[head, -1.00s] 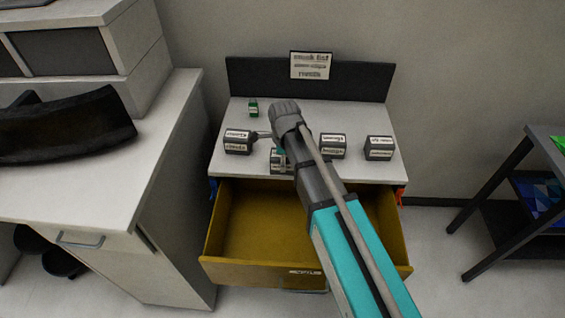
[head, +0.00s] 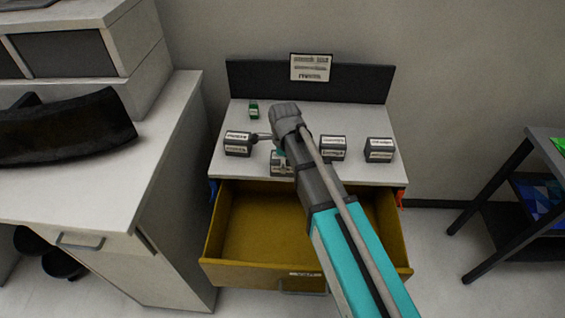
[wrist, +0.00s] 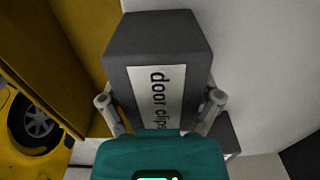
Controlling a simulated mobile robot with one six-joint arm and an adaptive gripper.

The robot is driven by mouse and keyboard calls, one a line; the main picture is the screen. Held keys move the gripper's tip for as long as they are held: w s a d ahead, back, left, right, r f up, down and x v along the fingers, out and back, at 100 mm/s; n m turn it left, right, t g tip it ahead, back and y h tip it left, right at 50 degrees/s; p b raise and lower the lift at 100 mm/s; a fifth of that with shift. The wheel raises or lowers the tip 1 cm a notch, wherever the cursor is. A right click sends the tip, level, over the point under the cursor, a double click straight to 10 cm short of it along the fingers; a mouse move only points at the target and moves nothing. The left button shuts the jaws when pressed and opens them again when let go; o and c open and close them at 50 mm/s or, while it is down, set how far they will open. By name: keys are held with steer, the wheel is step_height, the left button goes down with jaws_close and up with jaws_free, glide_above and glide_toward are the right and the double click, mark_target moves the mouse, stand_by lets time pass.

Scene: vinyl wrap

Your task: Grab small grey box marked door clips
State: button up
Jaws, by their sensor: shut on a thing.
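The small grey box (wrist: 157,35) has a white label reading "door clips" in the wrist view. My gripper (wrist: 160,104) is shut on it, with one finger at each side of the box. In the head view the box (head: 281,168) is at the front edge of the white worktop, just behind the open drawer, partly covered by my arm. I cannot tell whether it touches the worktop.
Similar grey labelled boxes stand at the left (head: 237,143), middle (head: 333,148) and right (head: 380,149) of the worktop (head: 225,170). A small green item (head: 253,109) stands behind. The yellow drawer (head: 250,270) is open below. A sign (head: 311,67) stands at the back.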

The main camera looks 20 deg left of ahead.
steer(key=shift+r, duration=0.15)
step_height(320, 180, up, 3)
steer(key=p, duration=0.3)
steer(key=s+d+r+p, duration=0.9)
steer(key=s+p, duration=0.1)
steer(key=shift+s+d+r, duration=0.15)
steer(key=shift+s+r, duration=0.1)
steer(key=shift+r, duration=0.1)
steer(key=shift+f, duration=0.15)
stand_by(0.5)
